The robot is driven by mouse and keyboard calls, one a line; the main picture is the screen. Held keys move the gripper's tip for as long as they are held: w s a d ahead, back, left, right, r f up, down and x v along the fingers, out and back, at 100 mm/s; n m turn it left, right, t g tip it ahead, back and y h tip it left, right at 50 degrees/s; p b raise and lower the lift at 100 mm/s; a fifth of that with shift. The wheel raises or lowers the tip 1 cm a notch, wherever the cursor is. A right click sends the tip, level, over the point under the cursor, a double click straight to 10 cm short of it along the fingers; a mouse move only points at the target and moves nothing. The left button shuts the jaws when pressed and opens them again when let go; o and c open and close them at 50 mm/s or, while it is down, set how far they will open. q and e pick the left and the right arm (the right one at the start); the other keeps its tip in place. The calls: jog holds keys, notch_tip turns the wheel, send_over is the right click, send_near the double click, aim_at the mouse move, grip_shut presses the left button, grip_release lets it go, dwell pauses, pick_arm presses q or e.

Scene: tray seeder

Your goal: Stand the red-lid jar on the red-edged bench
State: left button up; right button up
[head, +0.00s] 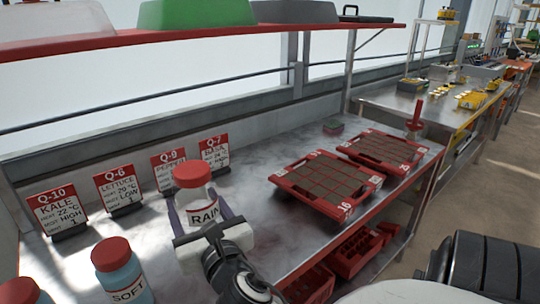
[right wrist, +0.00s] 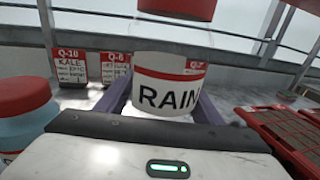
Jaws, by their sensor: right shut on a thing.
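A clear jar labelled RAIN with a red lid (head: 202,208) is upright between the fingers of my right gripper (head: 205,222), which is shut on it. The red-edged bench (head: 290,238) has a grey metal top under and behind the jar. I cannot tell whether the jar touches it. A blue jar labelled SOFT, also red-lidded (head: 118,272), stands at the lower left. My left gripper is not in view.
Sign cards (head: 57,208) stand along the back left of the bench. Two red seed trays (head: 335,205) lie to the right. Another red lid (head: 18,290) shows at the lower left corner. A red shelf (head: 230,38) hangs above. Bare benchtop lies between jar and trays.

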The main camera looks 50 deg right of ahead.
jog(key=f+b, duration=0.1)
jog(key=f, duration=0.2)
jog(key=f+b, duration=0.2)
jog(key=f, duration=0.2)
jog(key=f+b, duration=0.2)
jog(key=f, duration=0.1)
jog(key=shift+w+d+f, duration=0.3)
jog(key=shift+w+d, duration=0.05)
jog(key=shift+w, duration=0.05)
jog(key=shift+r, duration=0.1)
jog(key=o, duration=1.1)
